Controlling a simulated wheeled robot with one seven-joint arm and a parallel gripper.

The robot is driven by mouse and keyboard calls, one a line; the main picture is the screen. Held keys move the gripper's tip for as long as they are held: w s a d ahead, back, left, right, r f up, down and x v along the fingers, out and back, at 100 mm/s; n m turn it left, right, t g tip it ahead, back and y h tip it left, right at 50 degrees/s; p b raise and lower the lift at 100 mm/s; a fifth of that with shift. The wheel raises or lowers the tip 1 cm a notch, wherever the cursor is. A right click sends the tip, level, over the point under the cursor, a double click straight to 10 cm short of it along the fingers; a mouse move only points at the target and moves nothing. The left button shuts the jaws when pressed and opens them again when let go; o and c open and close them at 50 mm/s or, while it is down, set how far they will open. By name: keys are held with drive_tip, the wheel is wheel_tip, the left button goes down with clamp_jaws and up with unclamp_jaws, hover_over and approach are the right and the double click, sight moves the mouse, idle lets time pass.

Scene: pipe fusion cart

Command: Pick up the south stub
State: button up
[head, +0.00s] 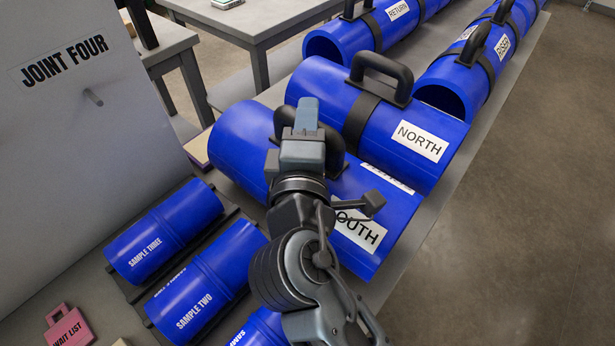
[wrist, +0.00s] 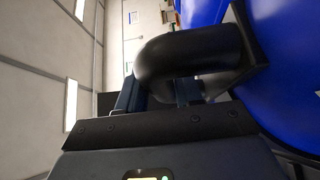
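The south stub (head: 385,222) is a short blue pipe lying in the row, with a white label partly hidden by my arm. Its black handle (head: 335,150) stands on top. My gripper (head: 304,125) is at this handle, with handle parts showing on both sides of it. In the wrist view, the thick black handle (wrist: 190,55) fills the middle, in front of my two fingers (wrist: 158,95). The fingers stand apart with the handle at the space between them. The handle hides their tips, so contact does not show. The stub rests beside the north stub.
The north stub (head: 345,100), with its own handle, lies close behind. More blue pipes, RETURN (head: 330,42) and RISER (head: 450,80), follow. Sample pipes (head: 165,232) lie in front-left, near a grey JOINT FOUR panel (head: 90,130). Open floor (head: 530,210) is at right.

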clamp_jaws()
drive_tip(key=shift+f, duration=0.1)
idle(0.8)
